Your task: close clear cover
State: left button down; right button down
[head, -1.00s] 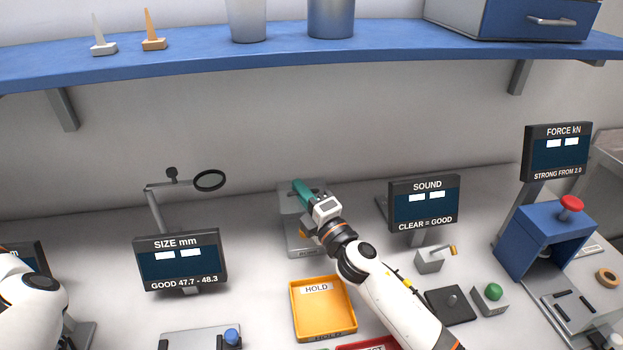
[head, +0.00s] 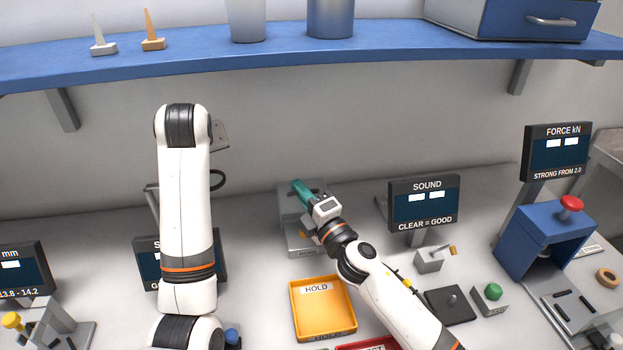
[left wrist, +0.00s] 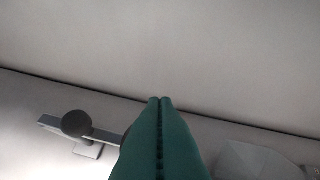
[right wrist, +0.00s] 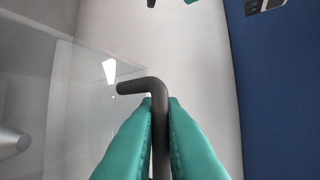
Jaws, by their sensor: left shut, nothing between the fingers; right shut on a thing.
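A clear panel (right wrist: 90,100), which looks like the clear cover, shows on the left of the right wrist view. A dark bent bar (right wrist: 150,88), like a handle, stands between my right fingers. My right gripper (right wrist: 161,105) is shut on this bar; whether bar and panel are joined cannot be told. In the head view my right gripper (head: 301,188) is over a grey station (head: 302,243) at the back, and the clear cover cannot be made out there. My left gripper (left wrist: 160,100) is shut and empty in its wrist view; in the head view my left arm hides it.
A yellow HOLD tray (head: 323,308) lies in front of the grey station. The SOUND display (head: 424,204) stands to its right. A magnifier arm and the SIZE display are partly behind my left arm. A blue shelf (head: 250,58) runs above the bench.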

aim_at(311, 180)
pick_arm(q)
jog(key=s+d+r+m+g+h, duration=0.1)
jog(key=d+r+g, duration=0.1)
jog(key=d, duration=0.9)
jog(key=s+d+r+m+g+h, duration=0.1)
jog(key=s+d+m, duration=0.1)
jog(key=d, duration=1)
jog(key=x, duration=1)
jog(key=shift+s+a+f, duration=0.1)
jog(key=shift+s+a, duration=0.05)
jog(key=shift+a, duration=0.1)
jog(key=s, duration=0.2)
jog(key=shift+s+d+f, duration=0.15)
jog(key=shift+s+d, duration=0.15)
jog(key=shift+s, duration=0.55)
jog(key=shift+f, duration=0.1)
